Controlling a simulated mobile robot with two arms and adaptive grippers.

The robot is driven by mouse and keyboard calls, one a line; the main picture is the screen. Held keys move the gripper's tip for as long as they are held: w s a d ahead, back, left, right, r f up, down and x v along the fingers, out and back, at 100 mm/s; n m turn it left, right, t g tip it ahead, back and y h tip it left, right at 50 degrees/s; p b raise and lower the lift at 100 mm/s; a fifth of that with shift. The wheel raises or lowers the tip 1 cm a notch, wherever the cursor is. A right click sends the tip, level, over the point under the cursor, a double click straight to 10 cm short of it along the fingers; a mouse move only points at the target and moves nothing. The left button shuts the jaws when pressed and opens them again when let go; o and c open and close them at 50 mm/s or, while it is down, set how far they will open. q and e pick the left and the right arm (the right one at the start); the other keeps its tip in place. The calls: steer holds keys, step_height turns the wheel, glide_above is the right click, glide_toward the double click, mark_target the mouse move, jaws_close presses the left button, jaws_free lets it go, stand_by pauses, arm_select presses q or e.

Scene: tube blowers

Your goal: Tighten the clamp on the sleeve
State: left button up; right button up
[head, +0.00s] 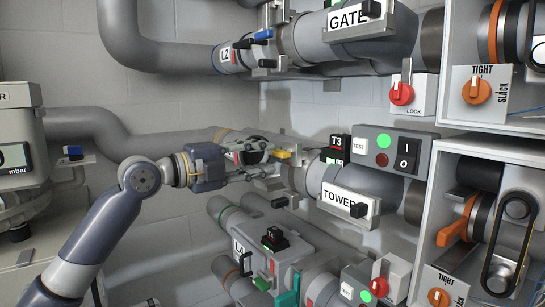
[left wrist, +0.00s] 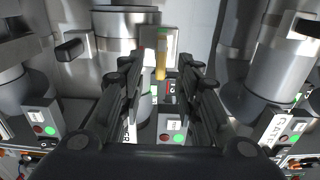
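A yellow lever (head: 281,154), which I take to be the clamp's, stands out from the middle pipe beside the "T3" box. The sleeve (head: 297,178) appears to be the grey collar around that pipe, left of the "TOWER" label; my gripper partly hides this area. My left gripper (head: 268,158) reaches in from the left, close to the lever. In the left wrist view its two black fingers (left wrist: 158,72) are apart, with the yellow lever (left wrist: 161,66) showing in the gap near the tips. Contact cannot be told. My right gripper is out of view.
The "GATE" pipe (head: 345,40) runs above, with a blue lever (head: 263,34). The "T3" box (head: 337,146) and a button panel (head: 385,148) stand close at right. Lower pipes (head: 262,240) carry more levers. Cabinets with orange "TIGHT/SLACK" knobs (head: 476,91) fill the right side.

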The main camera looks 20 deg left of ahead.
arm_select(q)
steer(key=v, duration=0.7)
steer(key=shift+s+a, duration=0.25)
steer(key=shift+s, duration=0.1)
